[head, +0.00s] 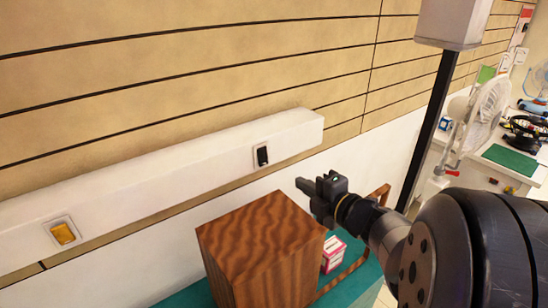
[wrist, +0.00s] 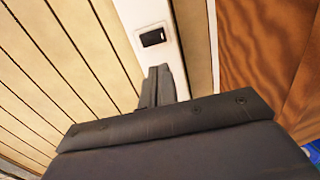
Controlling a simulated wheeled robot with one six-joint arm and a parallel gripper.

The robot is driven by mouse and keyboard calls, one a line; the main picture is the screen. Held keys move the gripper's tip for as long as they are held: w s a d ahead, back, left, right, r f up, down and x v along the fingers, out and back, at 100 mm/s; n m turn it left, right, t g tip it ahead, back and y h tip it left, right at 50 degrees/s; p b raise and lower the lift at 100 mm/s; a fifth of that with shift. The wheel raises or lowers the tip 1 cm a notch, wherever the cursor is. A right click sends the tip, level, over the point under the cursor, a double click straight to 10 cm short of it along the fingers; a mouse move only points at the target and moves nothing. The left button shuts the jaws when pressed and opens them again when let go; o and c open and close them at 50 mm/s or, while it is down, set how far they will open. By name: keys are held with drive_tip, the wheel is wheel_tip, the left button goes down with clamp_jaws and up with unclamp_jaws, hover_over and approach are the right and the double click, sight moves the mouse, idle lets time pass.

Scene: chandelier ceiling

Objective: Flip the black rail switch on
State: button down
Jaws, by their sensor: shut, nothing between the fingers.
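The black rail switch (head: 262,156) is a small black rocker in a pale frame, near the right end of the white wall rail (head: 150,190). In the wrist view the black switch (wrist: 153,37) shows at the upper middle, beyond my fingertips. My gripper (head: 304,185) is shut and empty, to the right of and lower than the switch in the head view, apart from it. In the wrist view my gripper's fingers (wrist: 157,72) point toward the switch, with a gap between. The switch's rocker position is too small to tell.
A yellow-orange switch (head: 62,233) is at the left of the rail. A brown wooden box (head: 260,250) stands on the green surface below the rail, close to my gripper. A small pink-and-white box (head: 333,254) sits beside it. A black post (head: 428,130) rises at the right.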

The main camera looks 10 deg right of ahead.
sight(263, 162)
drive_tip(key=shift+s, duration=0.1)
idle(0.3)
drive_tip(key=p+x, duration=0.1)
drive_tip(key=x, duration=1.3)
drive_tip(key=shift+a+p, duration=0.15)
drive_tip(key=shift+p, duration=0.2)
drive_tip(key=shift+f+b, duration=0.4)
drive_tip(key=shift+b, duration=0.85)
drive_tip(key=shift+r+y, duration=0.3)
drive_tip(key=shift+r, duration=0.05)
drive_tip(key=shift+a, duration=0.1)
